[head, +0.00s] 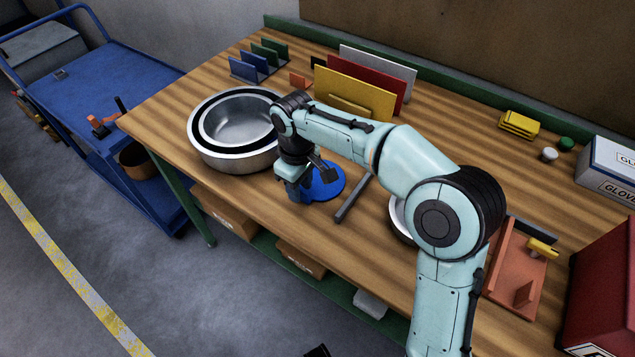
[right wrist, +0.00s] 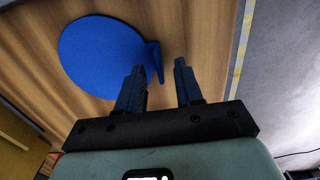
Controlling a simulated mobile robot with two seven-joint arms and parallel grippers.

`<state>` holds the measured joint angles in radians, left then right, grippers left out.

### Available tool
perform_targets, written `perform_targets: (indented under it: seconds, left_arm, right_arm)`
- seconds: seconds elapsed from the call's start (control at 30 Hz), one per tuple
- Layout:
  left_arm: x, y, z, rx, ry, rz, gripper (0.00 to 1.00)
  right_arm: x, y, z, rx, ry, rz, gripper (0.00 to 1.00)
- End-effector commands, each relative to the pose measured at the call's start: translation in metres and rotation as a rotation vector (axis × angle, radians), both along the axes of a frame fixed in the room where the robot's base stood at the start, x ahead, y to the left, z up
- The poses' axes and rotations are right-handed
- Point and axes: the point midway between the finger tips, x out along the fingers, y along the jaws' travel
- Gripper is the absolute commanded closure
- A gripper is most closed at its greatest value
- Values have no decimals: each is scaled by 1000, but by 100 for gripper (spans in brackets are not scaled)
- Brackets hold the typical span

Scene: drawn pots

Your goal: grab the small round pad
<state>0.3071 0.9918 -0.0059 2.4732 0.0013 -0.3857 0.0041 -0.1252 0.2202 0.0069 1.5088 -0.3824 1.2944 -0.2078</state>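The small round pad (head: 328,184) is a flat blue disc on the wooden table, right of the metal pans in the head view. In the right wrist view the pad (right wrist: 100,55) shows whole, with an upright blue tab on its edge. My right gripper (head: 302,192) is over the pad's near left edge and partly covers it. In the right wrist view the right gripper (right wrist: 158,70) is open, its two fingers apart, with the tab showing in the gap near the fingertips. I cannot tell whether they touch. My left gripper is not in view.
Nested metal pans (head: 236,158) stand left of my right gripper. A dark bar (head: 353,198) lies just right of the pad. Upright yellow and red boards (head: 353,92) stand behind. An orange rack (head: 516,268) and a red box (head: 604,285) are at the right.

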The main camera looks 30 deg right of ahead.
Motion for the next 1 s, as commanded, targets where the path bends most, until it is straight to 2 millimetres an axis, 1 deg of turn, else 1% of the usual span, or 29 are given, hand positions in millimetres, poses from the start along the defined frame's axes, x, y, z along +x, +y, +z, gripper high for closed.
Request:
perform_targets:
  seconds: [0.1, 0.27, 0.3, 0.37, 0.4, 0.8, 0.93, 1.0]
  left_arm:
    - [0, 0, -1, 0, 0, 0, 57]
    - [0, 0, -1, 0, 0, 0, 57]
    - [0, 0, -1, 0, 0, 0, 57]
    - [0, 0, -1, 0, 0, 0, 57]
    - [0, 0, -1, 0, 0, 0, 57]
    - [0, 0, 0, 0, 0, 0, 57]
    - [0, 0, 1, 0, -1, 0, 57]
    - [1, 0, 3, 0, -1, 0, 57]
  right_arm:
    - [0, 0, -6, 0, -1, 0, 64]
    - [0, 0, -5, 0, -2, 0, 64]
    - [0, 0, -5, 0, -2, 0, 68]
    - [0, 0, -5, 0, -2, 0, 87]
    - [0, 0, -5, 0, -2, 0, 100]
    - [0, 0, -4, 0, -2, 0, 100]
    - [1, 0, 4, 0, -3, 0, 100]
    - [1, 0, 11, 1, -4, 1, 100]
